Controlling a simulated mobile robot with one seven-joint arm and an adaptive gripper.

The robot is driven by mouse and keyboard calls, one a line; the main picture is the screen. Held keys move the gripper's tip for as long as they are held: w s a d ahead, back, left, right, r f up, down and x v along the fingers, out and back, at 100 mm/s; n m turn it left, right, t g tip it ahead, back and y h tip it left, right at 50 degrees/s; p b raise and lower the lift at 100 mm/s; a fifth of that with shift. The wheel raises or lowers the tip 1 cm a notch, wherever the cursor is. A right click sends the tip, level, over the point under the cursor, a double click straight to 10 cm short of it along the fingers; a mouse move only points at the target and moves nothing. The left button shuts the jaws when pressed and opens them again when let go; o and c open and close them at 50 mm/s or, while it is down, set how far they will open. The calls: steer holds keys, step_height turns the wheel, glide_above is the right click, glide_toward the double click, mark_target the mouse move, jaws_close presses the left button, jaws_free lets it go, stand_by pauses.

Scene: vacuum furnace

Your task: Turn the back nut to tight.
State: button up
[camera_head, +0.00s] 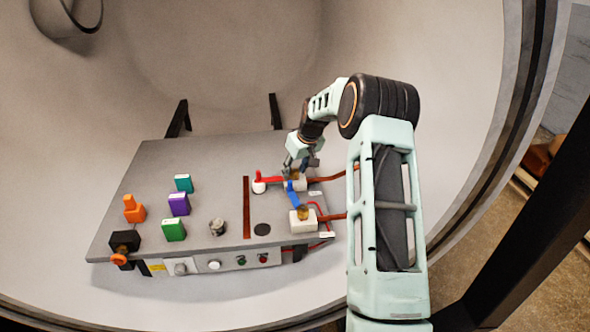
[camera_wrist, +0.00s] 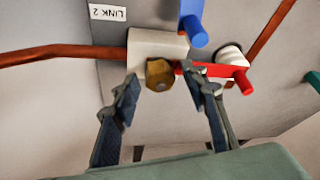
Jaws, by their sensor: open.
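The back nut (camera_wrist: 158,74) is a brass hex nut on the face of a white block (camera_wrist: 150,42) in the wrist view. My gripper (camera_wrist: 164,88) is open, with one finger on each side of the nut. The right fingertip is close to the red bar (camera_wrist: 238,79); I cannot tell whether they touch. In the head view my gripper (camera_head: 301,166) is over the back white block (camera_head: 299,184) and partly hides the nut there. The front nut (camera_head: 303,214) sits on the front white block (camera_head: 302,225).
A blue bar (camera_head: 293,194) lies between the two blocks. The red bar ends at a white post (camera_head: 259,185). Copper rods (camera_head: 333,216) leave the blocks to the right. Teal (camera_head: 184,184), purple (camera_head: 179,204) and green (camera_head: 174,230) blocks stand on the panel's left side.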

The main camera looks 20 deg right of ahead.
jaws_close()
stand_by(0.3)
